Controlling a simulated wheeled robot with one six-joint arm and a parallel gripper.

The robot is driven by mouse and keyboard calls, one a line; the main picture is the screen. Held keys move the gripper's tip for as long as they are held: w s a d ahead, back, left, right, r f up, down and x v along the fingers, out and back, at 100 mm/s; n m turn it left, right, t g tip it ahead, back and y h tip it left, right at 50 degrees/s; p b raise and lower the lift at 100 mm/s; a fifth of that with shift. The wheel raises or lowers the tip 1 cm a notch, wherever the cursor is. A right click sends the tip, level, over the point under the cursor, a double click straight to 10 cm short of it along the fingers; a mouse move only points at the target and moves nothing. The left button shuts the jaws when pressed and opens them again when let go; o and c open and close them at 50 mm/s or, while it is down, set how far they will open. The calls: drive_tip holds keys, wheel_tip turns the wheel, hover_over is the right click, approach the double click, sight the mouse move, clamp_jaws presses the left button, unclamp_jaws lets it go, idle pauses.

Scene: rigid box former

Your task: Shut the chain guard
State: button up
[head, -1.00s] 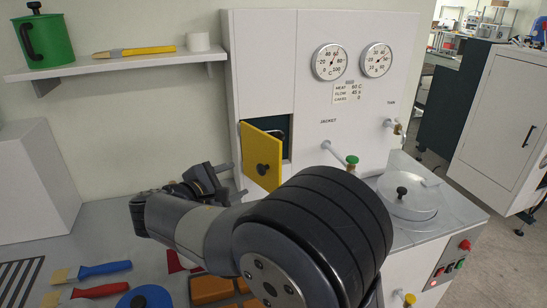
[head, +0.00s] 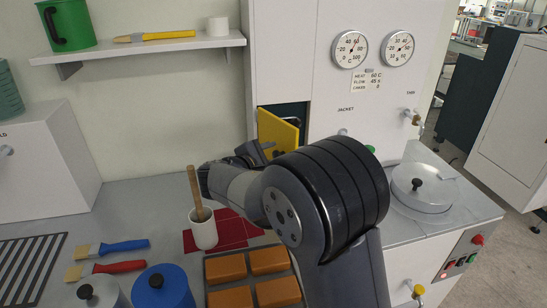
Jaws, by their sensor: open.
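My gripper (head: 258,152) is beside the door's lower left edge, at the far end of my arm. It is open, with nothing visible between its fingers. I cannot tell whether it touches the door.
On the bench are a white cup with a wooden-handled tool (head: 203,229), a red cloth (head: 233,229), orange blocks in a tray (head: 268,261), two brushes (head: 112,248) and a blue canister (head: 163,289). A lidded pot (head: 421,188) stands right. A shelf (head: 135,47) hangs upper left.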

clamp_jaws()
idle(0.4)
drive_tip(key=d+b, duration=0.1)
drive_tip(key=d+n+t+y+b, duration=0.1)
drive_tip(key=shift+w+f+n+y+b, duration=0.2)
drive_tip(key=shift+w+n+y+b, duration=0.1)
drive_tip(key=shift+w+b, duration=0.1)
drive_tip(key=shift+w+d+r+n+t+y+b, duration=0.1)
drive_tip(key=shift+w+d+n+t+y+b, duration=0.35)
drive_tip(key=shift+d+n+y+b, duration=0.3)
drive_tip(key=shift+w+d+n+t+y+b, duration=0.2)
drive_tip(key=shift+w+d+n+y+b, duration=0.45)
drive_tip(key=shift+y+b, duration=0.3)
drive_tip(key=shift+w+d+r+n+t+y+b, duration=0.1)
drive_tip(key=shift+w+d+n+t+y+b, duration=0.4)
drive_tip(key=shift+n+y+b, duration=0.35)
drive_tip(key=shift+s, duration=0.1)
